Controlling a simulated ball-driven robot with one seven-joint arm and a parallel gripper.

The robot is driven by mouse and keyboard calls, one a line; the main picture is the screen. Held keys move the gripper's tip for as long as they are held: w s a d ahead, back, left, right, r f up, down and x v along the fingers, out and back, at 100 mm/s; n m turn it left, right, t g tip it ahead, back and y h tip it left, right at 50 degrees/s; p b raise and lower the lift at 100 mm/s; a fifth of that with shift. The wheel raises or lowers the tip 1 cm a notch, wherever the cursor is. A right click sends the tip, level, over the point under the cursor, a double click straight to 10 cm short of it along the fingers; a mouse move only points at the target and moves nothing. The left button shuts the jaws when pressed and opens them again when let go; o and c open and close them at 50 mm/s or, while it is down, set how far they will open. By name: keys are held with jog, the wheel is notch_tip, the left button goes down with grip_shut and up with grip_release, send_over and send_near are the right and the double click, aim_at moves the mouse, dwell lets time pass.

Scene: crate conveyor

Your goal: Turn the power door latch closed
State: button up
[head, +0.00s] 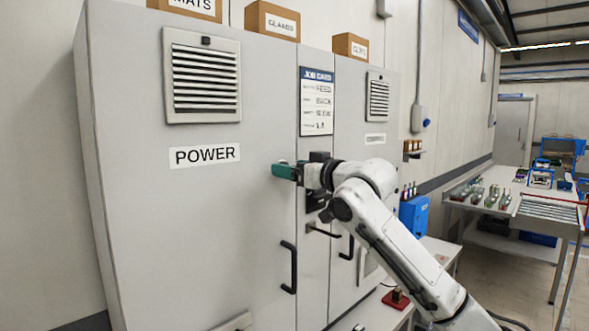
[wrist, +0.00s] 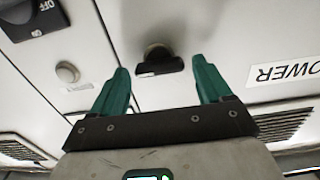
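The power door (head: 200,230) is the large grey left door of the cabinet, with a POWER label, and looks shut. Its latch (wrist: 160,62) shows in the wrist view as a black bar handle on a round base, close to the door's edge seam. The bar lies roughly crosswise between my fingers. My gripper (head: 284,171) has green fingers and is at the door's right edge, level with the label. It is open, with the latch beyond and between the fingertips and a gap on both sides. In the head view the gripper hides the latch.
A black pull handle (head: 289,268) is lower on the power door. A job card (head: 316,101) hangs above my gripper. A worktable (head: 490,207) stands at right.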

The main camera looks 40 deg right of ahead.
jog(key=c, duration=0.9)
jog(key=shift+n, duration=0.3)
jog(key=n+b, duration=0.2)
jog(key=n, duration=0.3)
jog(key=n+b, duration=0.3)
jog(key=n, duration=0.3)
jog(key=n+b, duration=0.2)
jog(key=n, duration=0.3)
jog(key=shift+a+f+n, duration=0.25)
jog(key=shift+a+n, duration=0.05)
jog(key=shift+n, duration=0.4)
jog(key=o, duration=1.1)
